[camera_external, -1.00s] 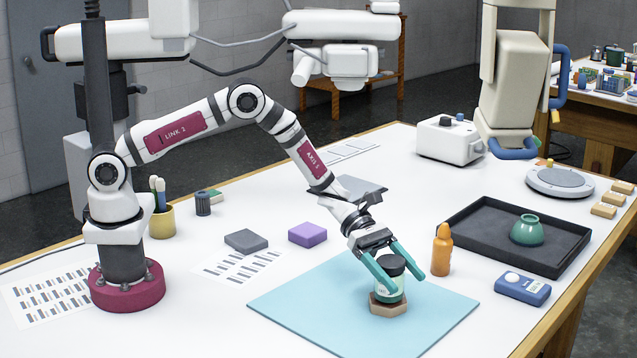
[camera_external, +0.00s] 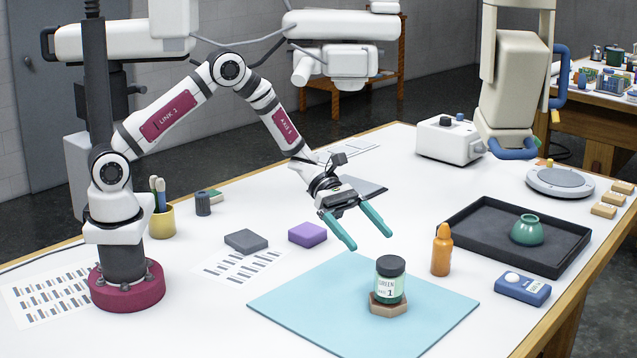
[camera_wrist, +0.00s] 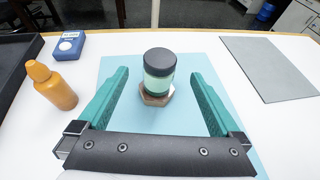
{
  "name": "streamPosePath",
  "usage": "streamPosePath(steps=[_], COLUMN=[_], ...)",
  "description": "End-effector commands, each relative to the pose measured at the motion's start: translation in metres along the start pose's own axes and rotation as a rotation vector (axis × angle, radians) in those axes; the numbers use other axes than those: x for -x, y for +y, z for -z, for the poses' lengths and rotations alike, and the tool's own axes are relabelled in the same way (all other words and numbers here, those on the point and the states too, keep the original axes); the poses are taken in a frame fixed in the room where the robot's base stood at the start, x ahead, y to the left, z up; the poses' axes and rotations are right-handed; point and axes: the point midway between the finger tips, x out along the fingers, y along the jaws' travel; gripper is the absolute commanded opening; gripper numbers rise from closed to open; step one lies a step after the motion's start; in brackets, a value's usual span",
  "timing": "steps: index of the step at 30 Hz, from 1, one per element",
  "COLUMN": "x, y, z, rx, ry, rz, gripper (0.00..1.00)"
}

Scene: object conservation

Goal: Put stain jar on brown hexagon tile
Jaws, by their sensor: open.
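The stain jar (camera_external: 390,281), green with a dark lid and a white label, stands upright on the brown hexagon tile (camera_external: 388,307). The tile lies on the light blue mat (camera_external: 320,300). In the wrist view the jar (camera_wrist: 159,75) covers most of the tile (camera_wrist: 155,99), whose edge shows around the jar's base. My gripper (camera_external: 371,242) has teal fingers spread wide and empty. It is above and to the left of the jar in the external view, clear of it. In the wrist view the jar is beyond and between the fingertips (camera_wrist: 161,73).
An orange bottle (camera_external: 442,250) stands right of the mat, near a blue device (camera_external: 522,289). Grey (camera_external: 246,241) and purple (camera_external: 307,234) blocks lie behind the mat. The left part of the mat is clear.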

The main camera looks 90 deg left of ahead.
Motion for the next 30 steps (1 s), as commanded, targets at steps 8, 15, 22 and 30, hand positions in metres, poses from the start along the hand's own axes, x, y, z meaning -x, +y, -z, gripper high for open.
streamPosePath(steps=[8, 15, 22, 30], x=[0.011, 0.126, 0.248, 0.267], y=[-0.047, -0.244, -0.287, -0.285], z=[-0.033, -0.055, -0.008, -0.001], rx=[-0.243, -1.397, -2.100, -2.183], ry=[0.063, 0.311, 0.479, 0.509], rz=[0.142, 0.889, 1.545, 1.670], gripper=[1.00, 1.00, 1.00, 1.00])
